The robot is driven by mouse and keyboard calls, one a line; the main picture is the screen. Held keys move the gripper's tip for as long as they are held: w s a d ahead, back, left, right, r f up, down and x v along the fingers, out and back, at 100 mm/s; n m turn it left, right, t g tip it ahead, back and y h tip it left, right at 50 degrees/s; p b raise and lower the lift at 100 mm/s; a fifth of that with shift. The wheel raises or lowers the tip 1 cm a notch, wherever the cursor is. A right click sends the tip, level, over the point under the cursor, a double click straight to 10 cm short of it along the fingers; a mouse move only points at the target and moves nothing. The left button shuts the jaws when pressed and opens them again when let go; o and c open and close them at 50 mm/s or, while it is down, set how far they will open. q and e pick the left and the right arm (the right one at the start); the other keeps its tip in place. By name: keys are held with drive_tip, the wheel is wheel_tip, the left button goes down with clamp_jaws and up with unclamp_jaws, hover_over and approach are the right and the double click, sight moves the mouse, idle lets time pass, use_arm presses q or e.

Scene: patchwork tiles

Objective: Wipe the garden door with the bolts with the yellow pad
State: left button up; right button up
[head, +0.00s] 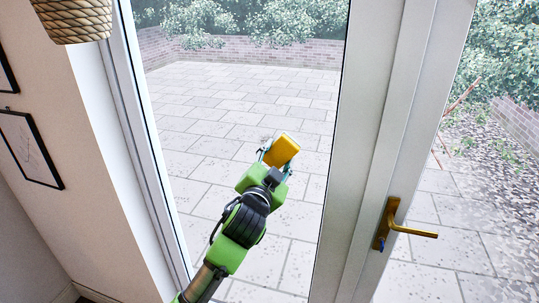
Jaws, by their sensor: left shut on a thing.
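The yellow pad (282,150) is in the fingers of my left gripper (275,157), in the middle of the head view. The gripper is shut on it. The pad is in front of a large glass pane (230,110) in a white frame; I cannot tell whether it touches the glass. A white door frame (385,150) stands to the right, with a brass handle (402,228) on it. No bolts can be made out. My right gripper is not in view.
A woven lampshade or basket (73,20) hangs at the top left. Framed pictures (30,150) are on the left wall. Behind the glass lie patio paving (240,85), a brick wall and bushes. The brass handle sticks out at the right.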

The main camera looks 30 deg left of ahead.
sight(257, 146)
use_arm(q)
drive_tip(key=shift+w+d, duration=0.25)
drive_tip(key=shift+d, duration=0.65)
drive_tip(key=shift+w+d, duration=0.25)
drive_tip(key=shift+d, duration=0.65)
drive_tip(key=shift+s+a+r+p, duration=0.1)
drive_tip(key=shift+s+a+p, duration=0.1)
drive_tip(key=shift+a+p, duration=0.45)
drive_tip(key=shift+s+a+f+p, duration=0.1)
drive_tip(key=shift+s+a+p, duration=0.15)
drive_tip(key=shift+a, duration=0.8)
drive_tip(key=shift+s+a+r+p, duration=0.15)
drive_tip(key=shift+a+p, duration=0.25)
drive_tip(key=shift+a, duration=0.45)
drive_tip(key=shift+s+a+p, duration=0.25)
drive_tip(key=shift+a, duration=0.6)
drive_tip(key=shift+s+a+p, duration=0.2)
drive_tip(key=shift+a+p, duration=0.05)
drive_tip(key=shift+a, duration=0.65)
drive_tip(key=shift+s+a+p, duration=0.25)
drive_tip(key=shift+a, duration=0.6)
drive_tip(key=shift+d, duration=0.1)
